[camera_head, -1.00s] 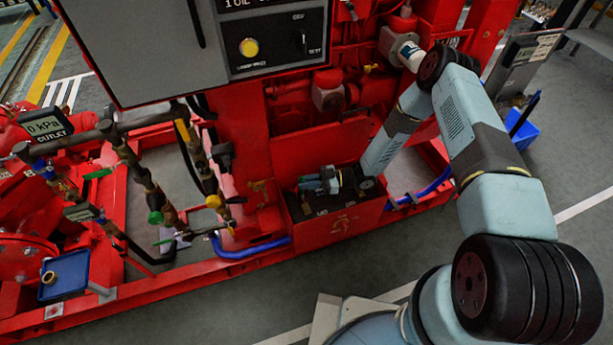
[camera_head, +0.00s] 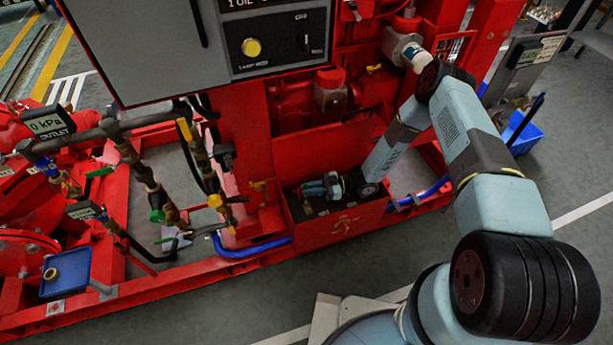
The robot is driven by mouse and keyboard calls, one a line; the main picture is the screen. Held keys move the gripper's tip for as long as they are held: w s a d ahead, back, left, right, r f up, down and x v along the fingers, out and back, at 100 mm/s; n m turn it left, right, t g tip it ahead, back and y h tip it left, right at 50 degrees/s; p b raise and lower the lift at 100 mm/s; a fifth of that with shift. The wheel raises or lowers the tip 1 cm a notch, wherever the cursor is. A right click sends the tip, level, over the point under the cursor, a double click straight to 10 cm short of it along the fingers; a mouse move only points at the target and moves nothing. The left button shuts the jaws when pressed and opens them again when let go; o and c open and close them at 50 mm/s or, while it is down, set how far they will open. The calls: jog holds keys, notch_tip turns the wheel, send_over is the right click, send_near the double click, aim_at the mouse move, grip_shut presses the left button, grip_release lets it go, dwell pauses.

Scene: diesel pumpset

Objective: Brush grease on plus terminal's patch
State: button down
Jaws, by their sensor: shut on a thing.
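The red battery box (camera_head: 345,222) stands open-topped at the middle of the pumpset's front. The dark battery top (camera_head: 308,207) shows in it. My gripper (camera_head: 312,189) reaches in from the right and lies low over the battery, pointing left. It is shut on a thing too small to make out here. The plus terminal and its patch cannot be told apart at this size, and my gripper and wrist cover part of the battery. Whether the held thing touches the battery I cannot tell.
The grey control panel (camera_head: 160,45) hangs above and left of the box. Pipes and valves (camera_head: 160,195) stand to the left. A blue tray (camera_head: 66,272) with a small round thing sits at far left. A blue bin (camera_head: 523,132) is at right. The front floor (camera_head: 230,312) is clear.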

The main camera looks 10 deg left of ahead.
jog(key=shift+s+a, duration=0.2)
jog(key=shift+a, duration=0.05)
notch_tip(320, 180, up, 8)
jog(key=d, duration=0.1)
jog(key=shift+w+d, duration=0.15)
jog(key=shift+w, duration=0.25)
dwell(1.1)
